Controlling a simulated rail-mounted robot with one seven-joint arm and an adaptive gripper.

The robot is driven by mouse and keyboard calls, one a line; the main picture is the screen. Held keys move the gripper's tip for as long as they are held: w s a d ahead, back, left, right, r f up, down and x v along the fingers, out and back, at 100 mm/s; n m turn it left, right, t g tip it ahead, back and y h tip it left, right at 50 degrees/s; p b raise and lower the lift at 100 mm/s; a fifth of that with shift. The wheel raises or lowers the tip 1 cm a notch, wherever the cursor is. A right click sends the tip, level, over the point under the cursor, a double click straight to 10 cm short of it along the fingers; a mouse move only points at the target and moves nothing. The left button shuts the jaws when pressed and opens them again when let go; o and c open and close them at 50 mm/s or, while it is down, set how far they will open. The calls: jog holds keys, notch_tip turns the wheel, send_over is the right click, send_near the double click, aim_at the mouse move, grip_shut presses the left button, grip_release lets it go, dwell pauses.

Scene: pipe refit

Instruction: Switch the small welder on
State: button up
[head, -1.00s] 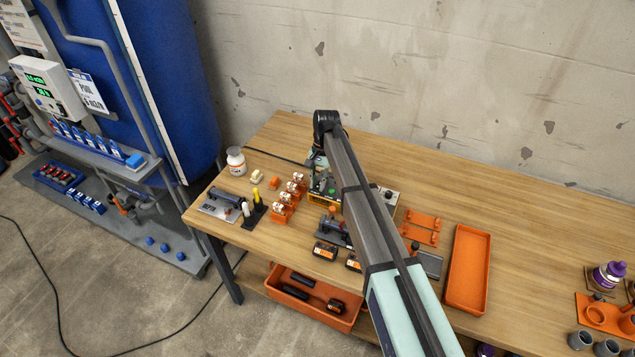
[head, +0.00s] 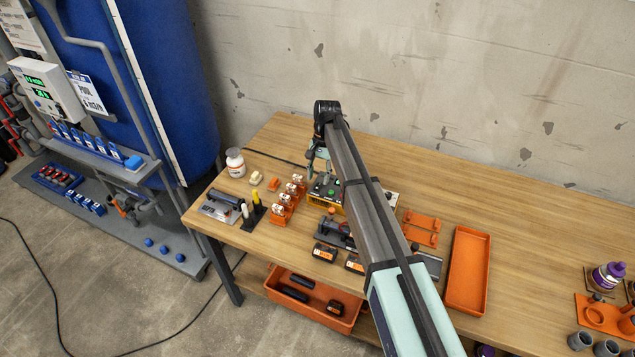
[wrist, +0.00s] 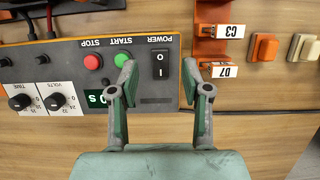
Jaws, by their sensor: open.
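A welder control box (head: 322,196) with a dark panel and orange edge stands on the bench, partly hidden by my arm in the head view. In the wrist view its panel (wrist: 144,94) appears upside down, with a red STOP button (wrist: 93,62), a green START button (wrist: 122,59), a black POWER rocker (wrist: 160,64) and two dials. A small display (wrist: 96,98) has green characters, partly hidden by a finger. My gripper (wrist: 160,72) is open and empty over the panel. The rocker lies between its fingertips in the picture; the height above it is unclear.
Orange holders (head: 291,190) with white labels stand just left of the box. A dark clamp tool (head: 335,232) and black-orange batteries (head: 325,252) lie in front. An orange tray (head: 468,270) sits to the right.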

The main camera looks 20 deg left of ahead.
aim_at(321, 183)
jog(key=v, duration=0.8)
jog(key=shift+r, duration=0.35)
